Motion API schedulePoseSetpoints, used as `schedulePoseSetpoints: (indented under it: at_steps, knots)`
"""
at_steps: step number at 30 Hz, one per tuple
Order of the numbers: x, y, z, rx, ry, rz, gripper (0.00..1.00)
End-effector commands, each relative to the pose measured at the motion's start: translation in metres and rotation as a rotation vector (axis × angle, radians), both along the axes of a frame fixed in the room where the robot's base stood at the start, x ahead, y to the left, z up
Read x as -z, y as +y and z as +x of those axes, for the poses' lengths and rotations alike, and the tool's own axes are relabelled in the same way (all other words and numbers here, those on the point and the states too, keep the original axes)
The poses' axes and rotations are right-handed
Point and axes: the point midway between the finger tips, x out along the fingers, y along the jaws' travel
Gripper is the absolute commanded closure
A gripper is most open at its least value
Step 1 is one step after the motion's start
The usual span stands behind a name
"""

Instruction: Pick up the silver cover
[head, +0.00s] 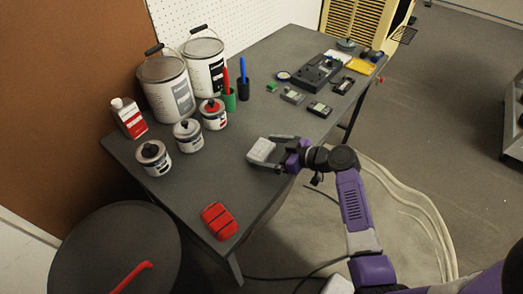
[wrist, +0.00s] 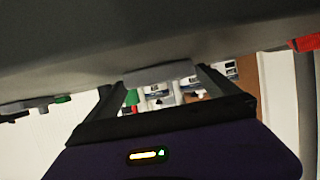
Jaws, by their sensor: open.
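The silver cover (head: 261,150) is a small light grey, block-like piece on the dark table near its front edge. My gripper (head: 272,152) is at the table's edge, low and pointing left, with its fingers open around the near part of the cover. In the wrist view the cover (wrist: 158,75) shows as a grey slab between the fingertips of my gripper (wrist: 155,85). I cannot tell whether either finger touches it.
A red cover (head: 219,221) lies at the table's near corner. Paint cans (head: 165,90) and smaller tins (head: 188,135) stand behind, with a green cup (head: 229,102). Electronic parts (head: 315,72) lie farther right. A dark round bin (head: 115,255) stands at lower left.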

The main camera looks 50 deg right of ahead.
Motion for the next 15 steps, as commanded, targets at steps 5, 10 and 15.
schedulePoseSetpoints:
  at_steps: [5,10,15]
  knots:
    - [0.0043,0.0014,0.0088,0.001,0.001,-0.001,0.00]
    - [0.0043,0.0014,0.0087,0.001,0.001,-0.001,0.00]
    - [0.0042,0.0014,0.0085,0.001,0.001,0.000,0.31]
